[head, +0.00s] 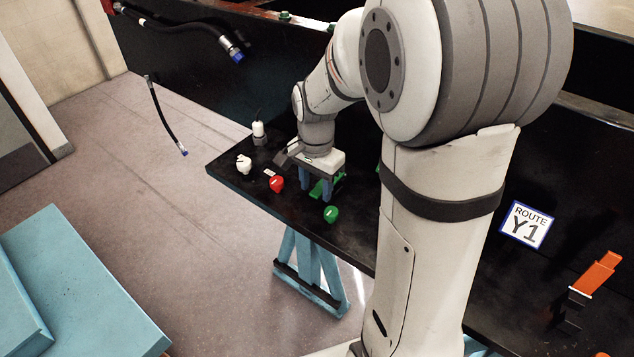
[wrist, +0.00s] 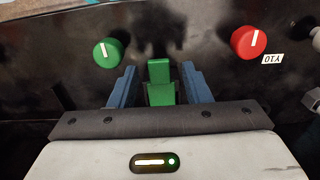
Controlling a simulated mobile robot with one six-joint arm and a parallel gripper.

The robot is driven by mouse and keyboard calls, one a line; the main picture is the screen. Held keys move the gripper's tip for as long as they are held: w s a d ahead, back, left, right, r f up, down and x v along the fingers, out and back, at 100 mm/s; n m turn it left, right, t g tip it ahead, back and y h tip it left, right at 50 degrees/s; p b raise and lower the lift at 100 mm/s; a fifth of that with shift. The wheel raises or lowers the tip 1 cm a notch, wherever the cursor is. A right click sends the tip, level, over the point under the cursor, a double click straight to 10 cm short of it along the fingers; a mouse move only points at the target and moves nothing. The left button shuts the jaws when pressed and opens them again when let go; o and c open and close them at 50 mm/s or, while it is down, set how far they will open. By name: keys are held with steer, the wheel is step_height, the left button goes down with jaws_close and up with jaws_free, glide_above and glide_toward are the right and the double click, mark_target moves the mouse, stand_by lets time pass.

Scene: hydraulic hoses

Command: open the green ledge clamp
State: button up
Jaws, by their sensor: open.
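The green ledge clamp (wrist: 160,82) is on the black ledge, between the two blue fingers of my gripper (wrist: 157,86) in the wrist view. The fingers are apart, with a gap on each side of the clamp. In the head view my gripper (head: 315,188) points down at the ledge, and the green clamp (head: 328,186) shows partly behind its fingers. The clamp's lower part is hidden by my gripper body in the wrist view. I cannot tell whether its lever is raised.
A green knob (head: 331,214) and a red knob (head: 277,184) stand close by on the ledge (head: 235,176), with a white knob (head: 244,164) farther left. An orange clamp (head: 597,275) is at the right, past the Y1 sign (head: 526,225). Hoses hang at the upper left.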

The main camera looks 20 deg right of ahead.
steer(key=shift+c, duration=0.4)
jaws_close()
steer(key=shift+d+r, duration=0.1)
steer(key=shift+r, duration=0.05)
